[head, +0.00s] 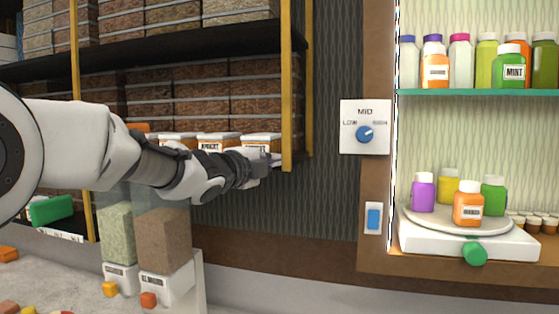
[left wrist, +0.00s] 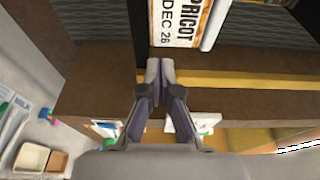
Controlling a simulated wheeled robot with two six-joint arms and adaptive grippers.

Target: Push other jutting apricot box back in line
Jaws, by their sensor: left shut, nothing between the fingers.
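A row of orange-and-white apricot boxes stands on the shelf in the head view: a left one (head: 178,139), a middle one (head: 213,143) and a right one (head: 262,139) beside the yellow post. My left gripper (head: 275,160) is shut and empty, just in front of the right box's lower part. In the left wrist view, the shut fingertips (left wrist: 160,66) are close to an apricot box (left wrist: 182,22) with a label reading "PRICOT DEC 26". I cannot tell whether they touch it. My forearm hides parts of the boxes' lower fronts. My right gripper is not in view.
A yellow shelf post (head: 287,90) stands right beside the gripper. Two clear dispensers (head: 163,240) stand below my arm. A dial panel (head: 364,127) and a lit cabinet with a turntable of jars (head: 460,222) are at the right.

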